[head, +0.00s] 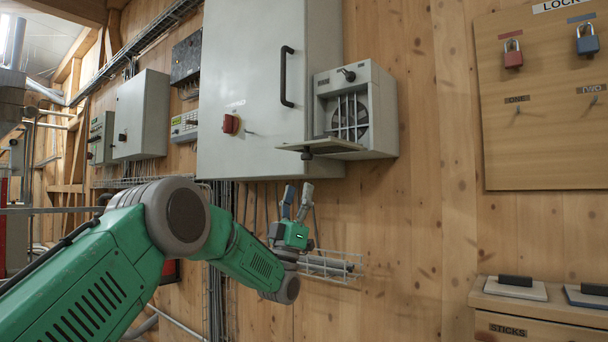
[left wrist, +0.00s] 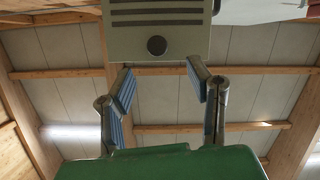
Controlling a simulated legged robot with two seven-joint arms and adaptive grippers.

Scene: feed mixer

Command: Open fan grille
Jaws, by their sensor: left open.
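The fan unit (head: 383,112) is a grey box on the right side of the large cabinet, with a round fan (head: 350,118) behind bars. Its grille (head: 335,146) is swung down and stands out roughly level at the bottom of the box, with a dark knob (head: 307,155) beneath its outer edge. In the left wrist view, the slotted grille (left wrist: 190,31) and its round knob (left wrist: 157,46) show from below. My left gripper (head: 298,190) points up below the grille, open and empty, apart from it. Its fingers (left wrist: 160,90) are spread in the left wrist view. My right gripper is out of view.
The large grey cabinet (head: 255,75) has a black handle and a red switch. A wire tray (head: 335,266) runs along the wall close to my left gripper. A padlock board (head: 545,140) and a wooden box (head: 545,325) are at right. The wall between is bare.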

